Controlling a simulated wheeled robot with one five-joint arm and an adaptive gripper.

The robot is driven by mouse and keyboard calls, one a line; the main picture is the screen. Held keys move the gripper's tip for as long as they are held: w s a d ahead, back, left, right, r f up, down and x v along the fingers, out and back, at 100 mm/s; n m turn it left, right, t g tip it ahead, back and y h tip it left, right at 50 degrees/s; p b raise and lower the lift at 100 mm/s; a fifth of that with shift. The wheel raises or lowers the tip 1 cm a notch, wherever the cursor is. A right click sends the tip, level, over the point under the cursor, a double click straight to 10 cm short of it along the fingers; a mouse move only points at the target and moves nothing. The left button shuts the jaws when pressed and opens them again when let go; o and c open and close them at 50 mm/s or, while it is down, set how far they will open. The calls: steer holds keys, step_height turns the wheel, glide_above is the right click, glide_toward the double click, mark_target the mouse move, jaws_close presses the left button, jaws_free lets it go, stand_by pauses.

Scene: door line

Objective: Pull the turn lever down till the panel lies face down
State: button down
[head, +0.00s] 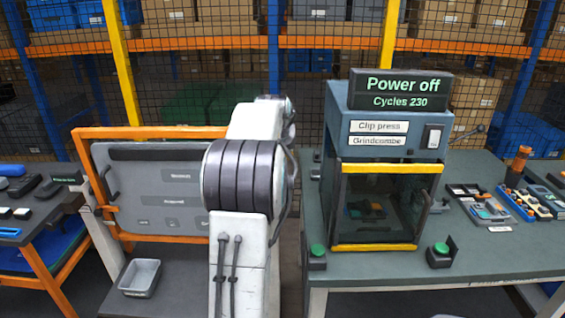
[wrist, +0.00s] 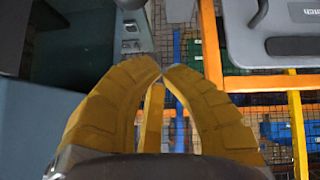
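The grey panel (head: 150,180) stands upright in an orange frame (head: 160,132), its labelled face toward me. My arm hides its right side. A dark handle (head: 110,183) is at its left edge; I cannot tell whether this is the turn lever.
A clip press (head: 390,135) with a "Power off" sign stands on the right bench (head: 470,262), among green buttons and small parts. A grey bin (head: 140,277) sits below the panel. A tool bench (head: 35,225) is at the left. Mesh fencing and shelves close the back.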

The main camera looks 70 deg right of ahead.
steer(key=shift+s+a+f, duration=0.35)
steer(key=shift+a+f, duration=0.15)
steer(key=shift+f, duration=0.2)
steer(key=shift+s+a+f, duration=0.35)
steer(key=shift+a+f, duration=0.15)
steer(key=shift+f, duration=0.2)
steer(key=shift+f+b, duration=0.15)
steer(key=shift+b, duration=0.15)
